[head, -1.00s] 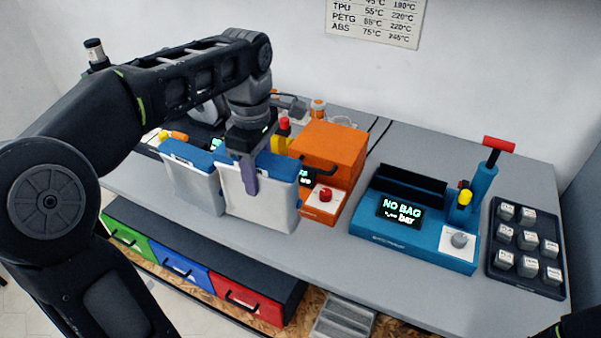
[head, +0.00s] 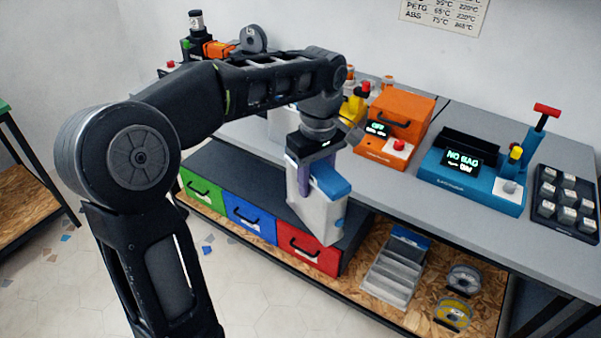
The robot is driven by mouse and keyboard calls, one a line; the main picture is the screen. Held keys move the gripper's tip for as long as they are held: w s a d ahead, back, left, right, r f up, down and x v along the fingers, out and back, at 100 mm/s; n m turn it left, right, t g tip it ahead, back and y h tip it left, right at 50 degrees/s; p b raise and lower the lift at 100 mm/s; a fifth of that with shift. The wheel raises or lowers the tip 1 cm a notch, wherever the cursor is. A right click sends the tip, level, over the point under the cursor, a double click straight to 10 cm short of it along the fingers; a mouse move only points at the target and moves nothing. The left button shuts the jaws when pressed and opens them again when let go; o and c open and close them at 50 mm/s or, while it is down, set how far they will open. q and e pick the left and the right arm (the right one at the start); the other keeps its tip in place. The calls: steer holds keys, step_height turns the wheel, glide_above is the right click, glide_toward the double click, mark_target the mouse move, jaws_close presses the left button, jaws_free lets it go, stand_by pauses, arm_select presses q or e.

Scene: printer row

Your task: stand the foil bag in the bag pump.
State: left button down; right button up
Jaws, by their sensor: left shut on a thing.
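The foil bag (head: 318,210) is pale silver-white with a blue top and hangs tilted in the head view, in front of the bench's front edge. My left gripper (head: 305,178) is shut on its upper part, with a purplish finger against its side. The bag pump (head: 473,182) is the blue machine on the right of the bench. It has a dark upright slot at the back, a red-handled lever and a lit screen reading "NO BAG". My right gripper is not in view.
A second pale container (head: 283,124) stands on the bench behind my left arm, partly hidden. An orange machine (head: 402,118) stands left of the pump, and a dark tray (head: 566,232) of small blocks right of it. Coloured drawers (head: 250,217) sit below the bench top.

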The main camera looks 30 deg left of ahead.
arm_select(q)
steer(key=w+d+f+m, duration=0.6)
steer(key=d+f+m, duration=0.3)
steer(key=f+m, duration=0.2)
steer(key=m, duration=0.2)
steer(key=shift+w+d+f+m, duration=0.2)
steer(key=shift+d+m, duration=0.1)
steer(key=shift+d, duration=0.1)
